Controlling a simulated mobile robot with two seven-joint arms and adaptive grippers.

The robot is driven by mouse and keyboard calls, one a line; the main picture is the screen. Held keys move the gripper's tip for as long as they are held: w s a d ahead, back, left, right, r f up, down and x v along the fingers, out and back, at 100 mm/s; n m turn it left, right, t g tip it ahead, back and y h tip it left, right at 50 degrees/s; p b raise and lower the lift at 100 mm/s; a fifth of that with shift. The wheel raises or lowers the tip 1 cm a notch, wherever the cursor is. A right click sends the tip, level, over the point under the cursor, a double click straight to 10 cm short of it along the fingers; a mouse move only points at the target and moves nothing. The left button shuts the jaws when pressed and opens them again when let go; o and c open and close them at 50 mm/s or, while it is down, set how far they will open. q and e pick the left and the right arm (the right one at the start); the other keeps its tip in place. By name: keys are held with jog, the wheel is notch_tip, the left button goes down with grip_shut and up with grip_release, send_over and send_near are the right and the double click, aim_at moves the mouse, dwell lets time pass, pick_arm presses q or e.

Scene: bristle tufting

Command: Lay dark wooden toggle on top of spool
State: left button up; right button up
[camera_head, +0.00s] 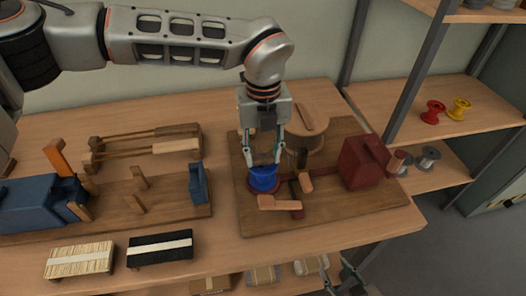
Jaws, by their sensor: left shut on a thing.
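A blue spool (263,179) with a reddish base stands upright on the wooden board at the right of the bench. My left gripper (265,163) comes down over it from above, with one finger on each side of its top, and looks shut on it. A dark wooden piece (295,188), perhaps the toggle, lies on the board just right of the spool, partly hidden by lighter wooden blocks. My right gripper (346,277) seems to be the small grey part below the bench's front edge, cut off by the picture; its jaws are unclear.
A dark red block (363,163) stands right of the spool, and a round wooden block (304,127) behind it. A blue vise-like tool (42,202) and two bristle bundles (160,248) are at left. Red (432,112) and yellow (459,108) spools stand on the shelf.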

pick_arm(q)
jog(key=shift+f, duration=0.2)
dwell(0.3)
jog(key=o, duration=0.8)
jog(key=shift+o, duration=0.2)
notch_tip(320, 180, up, 12)
